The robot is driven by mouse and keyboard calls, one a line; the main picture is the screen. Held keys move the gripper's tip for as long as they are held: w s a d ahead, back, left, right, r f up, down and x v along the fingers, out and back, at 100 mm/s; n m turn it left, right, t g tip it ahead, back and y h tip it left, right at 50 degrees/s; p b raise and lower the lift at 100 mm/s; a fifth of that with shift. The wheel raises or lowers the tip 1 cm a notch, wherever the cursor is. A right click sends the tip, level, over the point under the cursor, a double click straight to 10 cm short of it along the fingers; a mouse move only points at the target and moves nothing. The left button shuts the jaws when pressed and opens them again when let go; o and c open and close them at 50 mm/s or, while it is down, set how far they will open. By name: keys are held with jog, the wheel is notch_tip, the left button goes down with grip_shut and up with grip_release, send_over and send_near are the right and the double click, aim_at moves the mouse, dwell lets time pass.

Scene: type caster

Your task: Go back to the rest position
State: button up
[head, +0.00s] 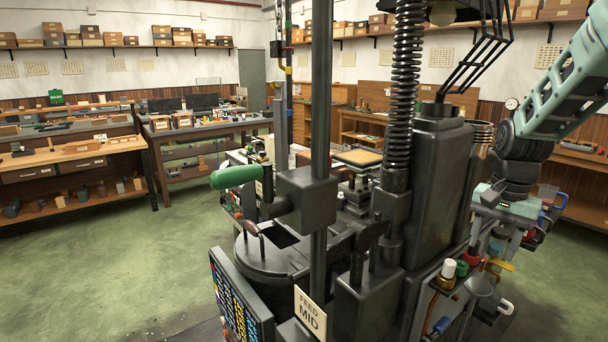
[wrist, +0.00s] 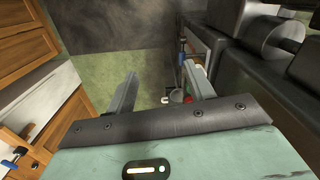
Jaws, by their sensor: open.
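My gripper (wrist: 160,86) is open in the wrist view, its two fingers spread wide apart with nothing between them. Beyond the fingers I see green floor and, near the right finger, a few small items, one of them red. In the head view my pale green arm (head: 568,85) comes down from the upper right to a black joint at the right of the machine. The fingertips cannot be made out clearly there, among the tools at the machine's side.
The dark casting machine (head: 440,190) fills the middle, with a tall spring (head: 402,95), a green handle (head: 236,176) and a "FEED MID" sign (head: 310,313). Bottles and tools crowd its right side. Workbenches (head: 70,154) line the left wall. Green floor (head: 100,250) is clear at left.

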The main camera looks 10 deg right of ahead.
jog(key=s+a+n, duration=0.2)
jog(key=a+n, duration=0.6)
jog(key=a, duration=1.3)
jog(key=s+a+f+n, duration=0.1)
jog(key=s+a+n, duration=1)
jog(key=s+a, duration=0.3)
jog(key=shift+s+a, duration=0.3)
jog(key=shift+s, duration=0.9)
jog(key=shift+f, duration=0.1)
